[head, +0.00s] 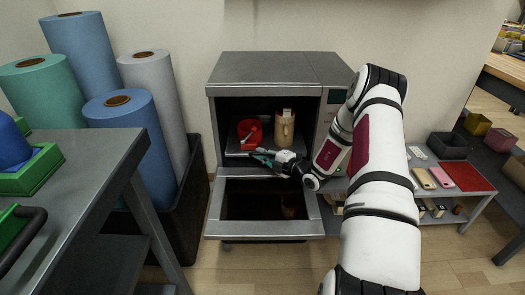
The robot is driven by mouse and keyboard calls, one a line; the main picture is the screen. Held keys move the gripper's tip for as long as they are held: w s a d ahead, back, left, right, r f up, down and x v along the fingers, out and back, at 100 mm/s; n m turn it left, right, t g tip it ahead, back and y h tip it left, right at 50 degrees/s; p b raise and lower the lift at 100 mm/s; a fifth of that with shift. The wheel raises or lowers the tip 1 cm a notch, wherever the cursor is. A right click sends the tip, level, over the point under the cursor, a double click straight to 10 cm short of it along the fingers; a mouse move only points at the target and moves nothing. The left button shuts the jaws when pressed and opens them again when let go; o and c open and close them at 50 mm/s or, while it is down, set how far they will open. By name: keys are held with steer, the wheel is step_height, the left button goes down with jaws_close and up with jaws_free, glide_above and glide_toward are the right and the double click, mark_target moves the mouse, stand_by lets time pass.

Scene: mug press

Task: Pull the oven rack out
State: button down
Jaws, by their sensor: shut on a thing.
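The grey oven (276,68) stands against the wall with its door (264,228) folded down in front. The oven rack (237,151) is inside the chamber, with a red round thing (249,132) and a tan mug (284,128) on it. My gripper (263,158) is at the rack's front edge, above the lowered door, and is shut on the rack there. My gripper and wrist hide part of the rack's front edge.
A dark grey table (75,175) is at the left front. Rolls of blue, green and grey material (135,135) stand behind it in a black bin. A low grey shelf (452,185) with small boxes and a red tray is at the right.

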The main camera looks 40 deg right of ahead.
steer(key=s+a+p, duration=0.2)
steer(key=s+a, duration=0.2)
steer(key=s, duration=0.2)
steer(key=s+a+p, duration=0.3)
steer(key=s+a, duration=0.1)
steer(key=s, duration=0.1)
steer(key=s+a+p, duration=0.3)
steer(key=s+a, duration=0.1)
steer(key=s, duration=0.2)
steer(key=shift+s, duration=0.35)
steer(key=c, duration=1.7)
jaws_free()
steer(key=v, duration=1.2)
